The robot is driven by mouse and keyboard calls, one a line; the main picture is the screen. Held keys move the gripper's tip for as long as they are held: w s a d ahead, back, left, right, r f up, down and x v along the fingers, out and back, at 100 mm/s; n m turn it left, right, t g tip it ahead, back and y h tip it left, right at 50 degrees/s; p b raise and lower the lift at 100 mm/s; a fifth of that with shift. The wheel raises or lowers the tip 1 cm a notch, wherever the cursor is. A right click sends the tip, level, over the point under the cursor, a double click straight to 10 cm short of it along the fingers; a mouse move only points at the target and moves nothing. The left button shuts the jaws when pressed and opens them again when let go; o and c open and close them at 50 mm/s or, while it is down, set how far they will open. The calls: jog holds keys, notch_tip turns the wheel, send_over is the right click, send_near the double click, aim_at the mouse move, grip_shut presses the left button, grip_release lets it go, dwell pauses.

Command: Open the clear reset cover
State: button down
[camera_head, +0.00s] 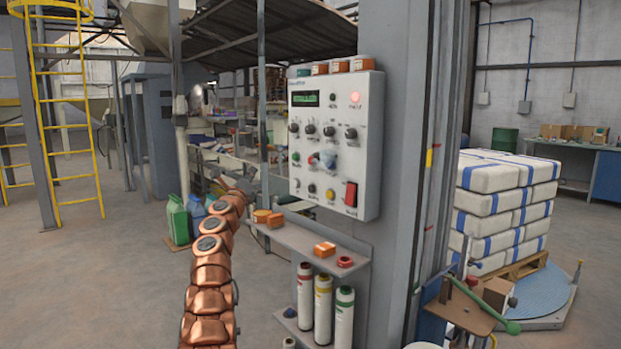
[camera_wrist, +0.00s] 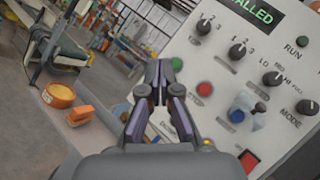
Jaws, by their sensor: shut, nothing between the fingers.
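The clear reset cover (camera_wrist: 244,106) sits over a blue button on the white control panel (camera_wrist: 190,62), right of my gripper in the wrist view. It looks closed, but its edges are hard to make out. In the head view the cover (camera_head: 328,158) is a small pale-blue shape at the panel's middle. My gripper (camera_wrist: 158,70) is shut and empty, in front of the panel's left part and apart from the cover. In the head view my copper arm reaches up left of the panel, and the fingers cannot be made out clearly.
Black knobs (camera_wrist: 237,51), a red stop button (camera_wrist: 205,88) and a red rocker switch (camera_head: 350,194) surround the cover. A grey shelf (camera_head: 300,236) with orange items juts out below the panel. The panel hangs on a grey column (camera_head: 400,150). Open floor lies left.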

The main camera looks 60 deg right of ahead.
jog(key=s+d+f+m+g+h+b, duration=0.2)
jog(key=s+f+m+g+h+b, duration=0.15)
jog(key=s+m+g, duration=0.4)
jog(key=m+g+p, duration=0.1)
jog(key=m+g, duration=0.4)
jog(key=m, duration=0.1)
send_near(317, 159)
jog(key=shift+s+d+r, duration=0.65)
jog(key=shift+d+r, duration=0.05)
jog(key=shift+d, duration=1.65)
jog(key=shift+w+d+r+p, duration=0.1)
jog(key=shift+r+p, duration=0.15)
jog(key=shift+r, duration=0.3)
jog(key=shift+w+d+r+p, duration=0.1)
jog(key=shift+r+p, duration=0.1)
jog(key=shift+r, duration=0.4)
